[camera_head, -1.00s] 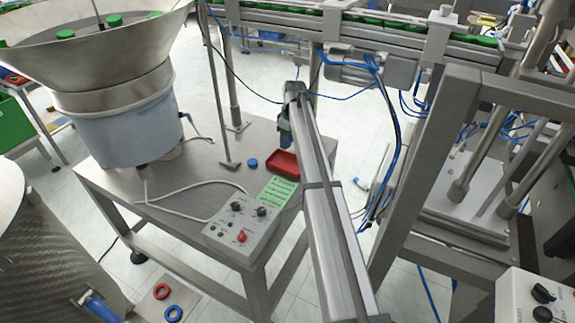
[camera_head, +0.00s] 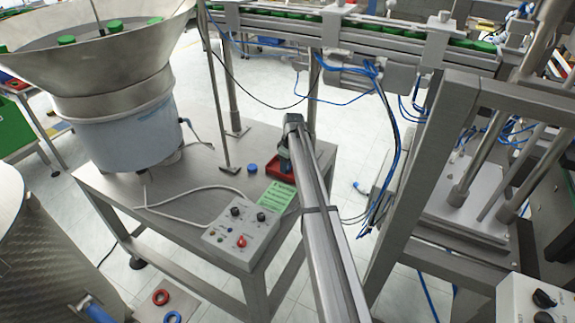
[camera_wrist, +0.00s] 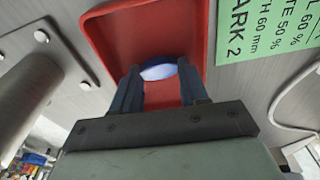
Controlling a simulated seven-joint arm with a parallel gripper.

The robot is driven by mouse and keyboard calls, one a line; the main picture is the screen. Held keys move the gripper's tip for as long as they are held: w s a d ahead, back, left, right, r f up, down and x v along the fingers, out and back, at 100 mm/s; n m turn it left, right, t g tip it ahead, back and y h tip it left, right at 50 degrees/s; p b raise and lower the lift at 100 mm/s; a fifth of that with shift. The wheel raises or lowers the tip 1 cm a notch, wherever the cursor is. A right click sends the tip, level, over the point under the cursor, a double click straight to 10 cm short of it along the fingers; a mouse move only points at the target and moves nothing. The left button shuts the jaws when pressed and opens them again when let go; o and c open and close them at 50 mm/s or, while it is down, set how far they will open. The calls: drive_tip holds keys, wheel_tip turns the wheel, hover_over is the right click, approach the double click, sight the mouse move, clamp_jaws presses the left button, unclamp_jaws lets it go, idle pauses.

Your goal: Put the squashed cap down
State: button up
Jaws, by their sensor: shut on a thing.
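The squashed cap (camera_wrist: 158,71) shows in the wrist view as a small blue and pale oval between my fingertips. My gripper (camera_wrist: 159,75) is shut on it, one dark blue finger on each side. Behind the cap is the red tray (camera_wrist: 112,38), with its rim around the fingertips in the picture; I cannot tell how high above its floor the cap is. In the head view my gripper (camera_head: 284,163) is over the red tray (camera_head: 273,171) and covers part of it. The cap is hidden there.
A blue cap (camera_head: 252,168) lies on the metal table left of the tray. A green label (camera_head: 276,197) and a control box (camera_head: 240,230) are in front. A thin post (camera_head: 221,110) stands behind. The bowl feeder (camera_head: 115,95) is at left, machine frame (camera_head: 425,150) at right.

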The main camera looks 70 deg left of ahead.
drive_tip(key=shift+f, duration=0.1)
drive_tip(key=o, duration=1)
wheel_tip(320, 180, up, 12)
drive_tip(key=w+d, duration=0.1)
idle(0.4)
